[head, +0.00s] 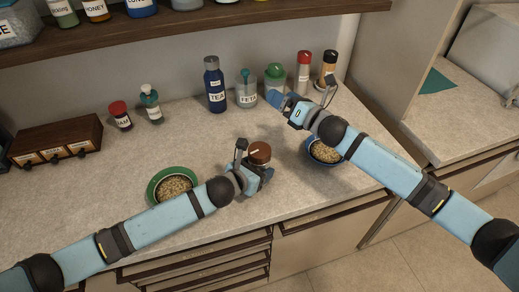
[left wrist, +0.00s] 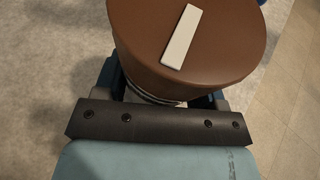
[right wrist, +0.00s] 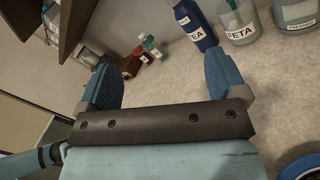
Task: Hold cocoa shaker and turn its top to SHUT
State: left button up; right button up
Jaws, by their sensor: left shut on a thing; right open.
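The cocoa shaker has a round brown top (head: 260,151), which fills the upper part of the left wrist view (left wrist: 210,65) with a white bar mark on it. My left gripper (head: 262,173) is shut on the shaker's body below the top. The body is mostly hidden by the gripper and the top, and I cannot read any SHUT label. My right gripper (head: 284,102) is open and empty, up and to the right of the shaker, near the back jars. Its two blue fingers (right wrist: 157,80) stand apart in the right wrist view with nothing between them.
A green bowl (head: 153,190) and a blue bowl (head: 309,153) of grain stand either side of the shaker. A TEA bottle (head: 214,86), a FETA jar (head: 246,94) and other containers line the back. A wooden drawer box (head: 52,138) is at left. The counter's middle is clear.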

aim_at(259, 149)
jog(key=s+d+f+n+g+y, duration=0.45)
jog(key=s+f+n+g, duration=0.45)
jog(key=s+n, duration=0.4)
jog(key=x, duration=1.1)
jog(key=shift+w+a+f, duration=0.2)
jog(key=shift+f, duration=0.05)
jog(key=c, duration=0.9)
